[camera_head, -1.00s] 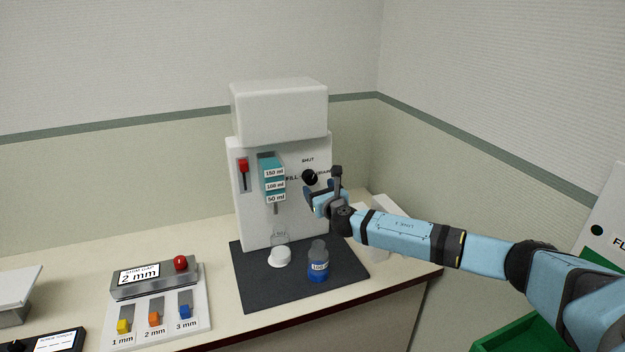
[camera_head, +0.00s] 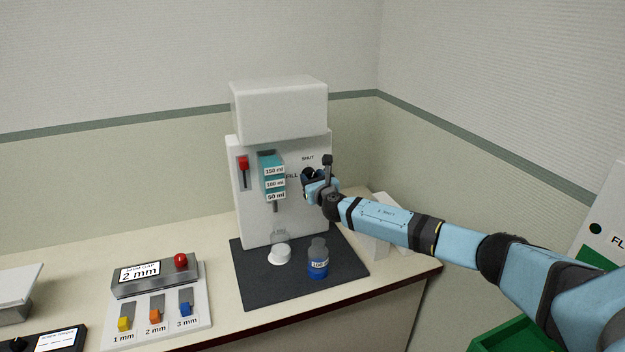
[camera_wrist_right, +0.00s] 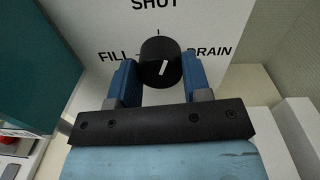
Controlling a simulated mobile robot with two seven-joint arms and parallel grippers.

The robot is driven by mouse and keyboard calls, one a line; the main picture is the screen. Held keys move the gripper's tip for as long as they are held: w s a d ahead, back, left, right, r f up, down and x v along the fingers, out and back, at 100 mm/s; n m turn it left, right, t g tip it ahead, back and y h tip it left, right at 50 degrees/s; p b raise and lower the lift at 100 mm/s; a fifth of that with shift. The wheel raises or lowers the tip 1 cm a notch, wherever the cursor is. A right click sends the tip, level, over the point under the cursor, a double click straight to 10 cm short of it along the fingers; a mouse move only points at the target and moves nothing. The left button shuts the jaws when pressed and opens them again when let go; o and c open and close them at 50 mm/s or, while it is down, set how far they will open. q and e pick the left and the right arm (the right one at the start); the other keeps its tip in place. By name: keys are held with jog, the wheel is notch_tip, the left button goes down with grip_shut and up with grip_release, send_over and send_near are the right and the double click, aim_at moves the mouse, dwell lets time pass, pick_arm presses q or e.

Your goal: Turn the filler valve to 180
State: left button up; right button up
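The filler valve is a black round knob (camera_wrist_right: 160,62) with a white pointer line on the white filler machine (camera_head: 285,215). In the right wrist view, SHUT is printed above the knob, FILL to its left and DRAIN to its right. The pointer line is near upright, its upper end leaning slightly right. My right gripper (camera_wrist_right: 160,75) has its blue fingers on both sides of the knob, very close to it; firm contact is not visible. In the head view, the right gripper (camera_head: 313,178) is at the machine's front and hides much of the knob. My left gripper is out of view.
A blue-filled bottle (camera_head: 318,262) and a small clear vessel with a white base (camera_head: 279,257) stand on the dark mat (camera_head: 270,295) below. A red lever (camera_head: 243,164) is left on the machine. A control box with coloured switches (camera_head: 155,300) is on the left counter.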

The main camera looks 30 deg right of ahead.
jog(key=shift+f+m+b, duration=0.1)
jog(key=shift+m+b, duration=3)
jog(key=shift+m, duration=3.9)
jog(key=o, duration=0.9)
